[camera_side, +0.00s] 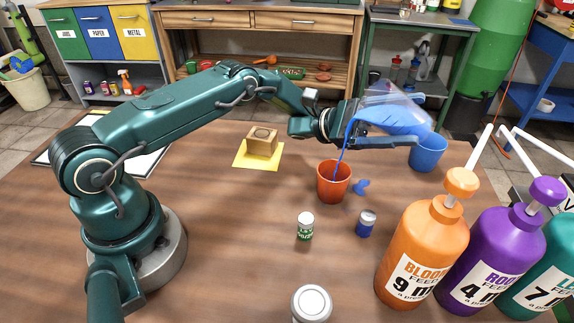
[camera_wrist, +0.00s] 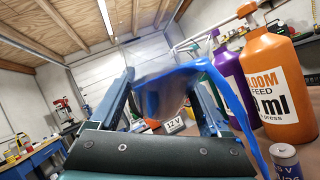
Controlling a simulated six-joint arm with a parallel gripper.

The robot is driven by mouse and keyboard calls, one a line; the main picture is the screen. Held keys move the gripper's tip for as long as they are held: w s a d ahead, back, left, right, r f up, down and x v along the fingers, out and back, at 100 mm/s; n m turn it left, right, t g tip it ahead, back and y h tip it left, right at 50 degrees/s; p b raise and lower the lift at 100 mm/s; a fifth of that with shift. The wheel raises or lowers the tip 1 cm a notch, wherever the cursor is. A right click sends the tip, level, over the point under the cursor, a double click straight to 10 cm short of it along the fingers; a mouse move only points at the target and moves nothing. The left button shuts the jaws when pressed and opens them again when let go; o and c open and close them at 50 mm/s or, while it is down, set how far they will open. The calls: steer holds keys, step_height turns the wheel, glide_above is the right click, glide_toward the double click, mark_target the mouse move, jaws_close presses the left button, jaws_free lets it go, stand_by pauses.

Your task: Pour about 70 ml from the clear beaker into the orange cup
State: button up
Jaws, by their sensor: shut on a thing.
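My gripper (camera_side: 385,138) is shut on the clear beaker (camera_side: 398,92) and holds it tipped steeply above the table. Blue liquid lies along the beaker's lower side. A thin blue stream leaves its left end and falls into the orange cup (camera_side: 334,190), which stands upright below. The liquid level inside the cup is hard to see. In the wrist view the beaker (camera_wrist: 172,72) sits between my gripper's fingers (camera_wrist: 165,100), and the blue stream runs down at the right. The orange cup cannot be made out there.
A blue cup (camera_side: 428,154) stands behind and right of the orange one. A blue patch (camera_side: 361,187) lies on the table beside the orange cup. Large pump bottles (camera_side: 425,250) fill the right. A wooden block (camera_side: 262,142) sits on a yellow sheet.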

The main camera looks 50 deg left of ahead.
steer(key=shift+w+d+r+m+g+h+b, duration=0.25)
steer(key=shift+r+m+h, duration=0.1)
steer(key=shift+m+h, duration=0.15)
steer(key=shift+w+d+r+m+g+h+b, duration=0.15)
steer(key=shift+d+r+m+h+b, duration=0.1)
steer(key=shift+r+m+h, duration=0.2)
stand_by(0.9)
steer(key=shift+f, duration=0.15)
steer(key=shift+w+a+f+n+t+y, duration=0.1)
steer(key=shift+f+n+t+y, duration=0.1)
steer(key=shift+f+n+y, duration=0.25)
steer(key=shift+w+f+n+t+y, duration=0.1)
steer(key=shift+f+n+t+y, duration=0.1)
steer(key=shift+n+y, duration=0.4)
steer(key=shift+s+a+f+n+y+p, duration=0.15)
steer(key=shift+f+n+y+p, duration=0.25)
steer(key=shift+f+n+y, duration=0.25)
step_height(320, 180, down, 3)
steer(key=shift+r+n+y, duration=0.1)
steer(key=shift+n+y, duration=0.65)
steer(key=shift+y, duration=0.3)
steer(key=shift+w+y, duration=0.25)
steer(key=shift+y, duration=0.05)
steer(key=shift+w+d+f+n+y, duration=0.2)
steer(key=shift+d+f+n+y, duration=0.1)
steer(key=shift+f+n+y, duration=0.15)
steer(key=shift+f+p, duration=0.1)
steer(key=shift+p, duration=0.2)
